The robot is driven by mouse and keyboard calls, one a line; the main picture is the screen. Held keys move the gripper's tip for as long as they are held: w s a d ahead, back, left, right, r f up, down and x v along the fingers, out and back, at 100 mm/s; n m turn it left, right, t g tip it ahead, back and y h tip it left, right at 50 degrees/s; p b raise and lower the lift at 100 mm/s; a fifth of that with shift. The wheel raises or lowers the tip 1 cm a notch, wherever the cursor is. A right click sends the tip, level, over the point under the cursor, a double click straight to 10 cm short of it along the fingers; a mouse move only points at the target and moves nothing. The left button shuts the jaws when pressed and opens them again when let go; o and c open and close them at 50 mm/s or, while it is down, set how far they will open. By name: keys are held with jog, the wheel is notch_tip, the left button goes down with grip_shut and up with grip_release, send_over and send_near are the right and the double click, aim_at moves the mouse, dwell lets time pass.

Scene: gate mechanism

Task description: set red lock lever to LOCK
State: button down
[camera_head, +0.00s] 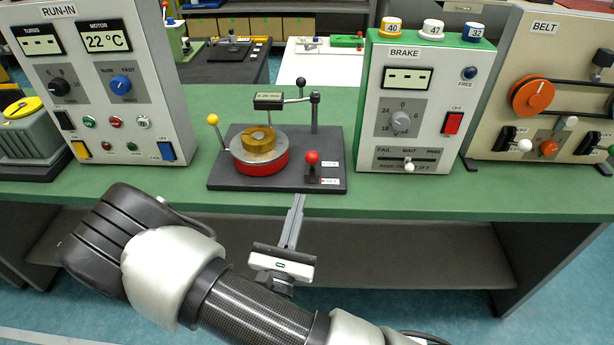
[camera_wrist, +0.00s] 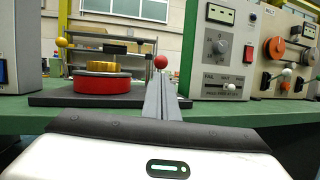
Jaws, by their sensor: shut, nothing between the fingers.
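The red lock lever (camera_head: 312,158) has a round red knob on a short dark post, at the front right of a dark base plate (camera_head: 228,182). Two small labels (camera_head: 330,164) lie to its right; their words are too small to read. In the wrist view the red knob (camera_wrist: 160,62) shows just above my fingertips. My gripper (camera_head: 299,198) is shut and empty, in front of the plate's front edge, below the lever in the head view. Fingers and knob look apart in the head view; the wrist view hides the lever's post behind the fingers.
The RUN-IN panel (camera_head: 125,130) stands left, the BRAKE panel (camera_head: 365,150) right. Green bench top (camera_head: 400,182) is clear in front.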

aim_at(308, 153)
jog(key=x, duration=0.8)
jog(key=shift+r, duration=0.15)
jog(key=r+p, duration=0.1)
jog(key=p, duration=0.1)
jog(key=w+r+g+p, duration=0.1)
jog(key=p, duration=0.2)
jog(key=shift+r+g+y, duration=0.1)
jog(key=shift+g+y, duration=0.2)
jog(key=shift+y, duration=0.1)
jog(key=w+g+p, duration=0.1)
jog(key=p, duration=0.2)
jog(key=w+r+g+p, duration=0.1)
jog(key=p, duration=0.2)
jog(key=w+r+n+g+p, duration=0.1)
jog(key=g+p, duration=0.1)
jog(key=p, duration=0.1)
jog(key=shift+w+d+r+y, duration=0.15)
jog(key=shift+w+r+y, duration=0.05)
jog(key=shift+y, duration=0.2)
jog(key=shift+w+f, duration=0.15)
jog(key=shift+w, duration=0.15)
jog(key=shift+w+r+b, duration=0.2)
jog(key=shift+w+b, duration=0.4)
jog(key=shift+w, duration=1.95)
